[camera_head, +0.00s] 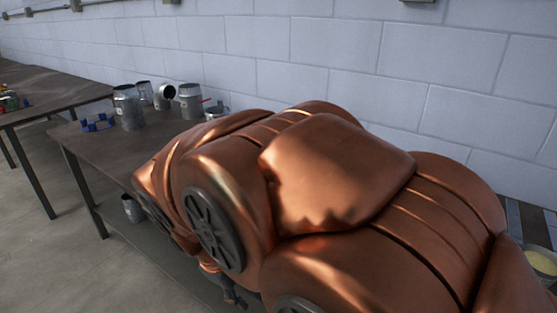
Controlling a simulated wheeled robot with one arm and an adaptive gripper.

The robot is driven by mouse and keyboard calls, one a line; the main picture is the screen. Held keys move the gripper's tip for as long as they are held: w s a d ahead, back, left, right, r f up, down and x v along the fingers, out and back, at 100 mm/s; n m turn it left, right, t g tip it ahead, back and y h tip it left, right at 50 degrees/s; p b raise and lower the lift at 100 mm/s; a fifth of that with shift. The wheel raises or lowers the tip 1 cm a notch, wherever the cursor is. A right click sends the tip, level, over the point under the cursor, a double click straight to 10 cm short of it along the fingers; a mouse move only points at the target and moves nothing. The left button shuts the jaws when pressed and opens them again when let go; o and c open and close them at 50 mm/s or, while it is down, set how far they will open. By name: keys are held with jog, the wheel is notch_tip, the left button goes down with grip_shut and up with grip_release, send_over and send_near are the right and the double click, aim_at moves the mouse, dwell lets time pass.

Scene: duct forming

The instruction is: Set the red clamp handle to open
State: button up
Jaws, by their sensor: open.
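A small thin red piece (207,100) shows beside the metal duct fittings on the workbench. It is too small to tell whether it is the clamp handle or how it is set. A grey metal duct fitting (190,101) stands just left of it, and a short metal fitting (216,112) is just below and right of it. My copper-coloured arm fills the middle and right of the view and hides much of the bench. I cannot make out my gripper's fingers; a small copper and dark part shows under the arm, and I cannot tell what it is.
The dark workbench (92,143) runs along the white block wall. A tall metal fitting (129,107) and a blue object (97,123) stand on its left end. A can (132,209) sits on the lower shelf. Another table (45,88) is at far left. Floor at lower left is clear.

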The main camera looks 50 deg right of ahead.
jog(key=w+d+h+b, duration=0.1)
jog(key=d, duration=0.2)
jog(key=w+d+f+n+h+b, duration=0.1)
jog(key=d, duration=0.3)
jog(key=w+d+f+n+h+b, duration=0.1)
jog(key=w+d+b, duration=0.1)
jog(key=d, duration=0.1)
jog(key=shift+w+d+f, duration=0.1)
jog(key=shift+d, duration=0.2)
jog(key=w+d+r+n+h+b, duration=0.1)
jog(key=w+d+n+h+b, duration=0.3)
jog(key=d, duration=0.5)
jog(key=w+d+r+n+t+h+b, duration=0.1)
jog(key=w+d+n+h+b, duration=0.3)
jog(key=d, duration=0.6)
jog(key=w+d+r+n+h+b, duration=0.2)
jog(key=w+d+n+h+b, duration=0.1)
jog(key=w+d+n+b, duration=0.3)
jog(key=shift+w+d+r+n+t+h+b, duration=0.2)
jog(key=shift+w+d+b, duration=0.3)
jog(key=shift+d+b, duration=0.3)
jog(key=shift+w+d+r+n+t+h+b, duration=0.1)
jog(key=shift+w+d+n+t+h+b, duration=0.1)
jog(key=shift+w+d+b, duration=0.55)
jog(key=shift+s+d, duration=0.15)
jog(key=shift+d, duration=0.25)
jog(key=shift+d+r+b, duration=0.1)
jog(key=shift+d+b, duration=0.35)
jog(key=shift+d, duration=3.15)
grip_shut()
